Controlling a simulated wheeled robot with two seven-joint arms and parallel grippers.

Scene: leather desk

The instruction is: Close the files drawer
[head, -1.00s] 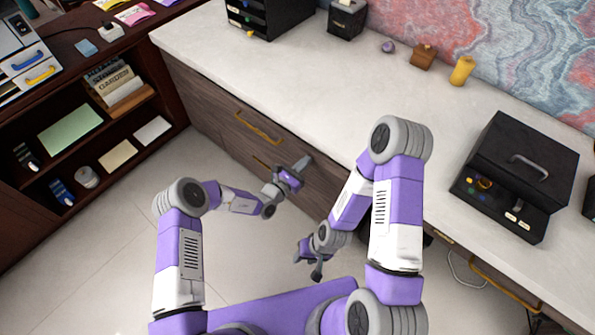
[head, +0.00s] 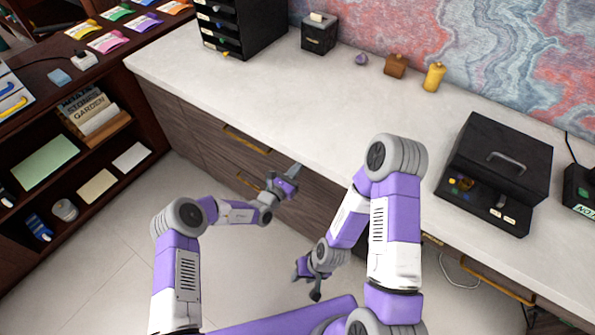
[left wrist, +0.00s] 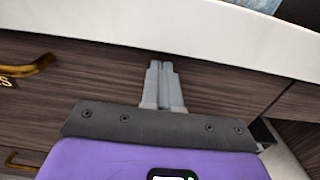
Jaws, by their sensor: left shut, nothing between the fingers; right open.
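The files drawer front (head: 222,146) is dark wood with a brass handle (head: 246,140), just under the white desktop's edge. In the left wrist view, the drawer front (left wrist: 100,75) fills the middle, with its handle (left wrist: 28,68) and the end of a gold label at far left. I cannot tell how far the drawer stands out. My left gripper (head: 292,170) is shut and empty, right of the handle. Its fingertips (left wrist: 161,66) point at the wood; contact is unclear. My right gripper (head: 312,290) is open and empty, low in front of the desk.
A second brass handle (head: 250,181) sits lower on the desk front. The white desktop (head: 270,95) overhangs the drawers. A black box (head: 497,165) stands on it at the right. A dark bookshelf (head: 70,165) stands at the left. The floor (head: 95,250) before the desk is clear.

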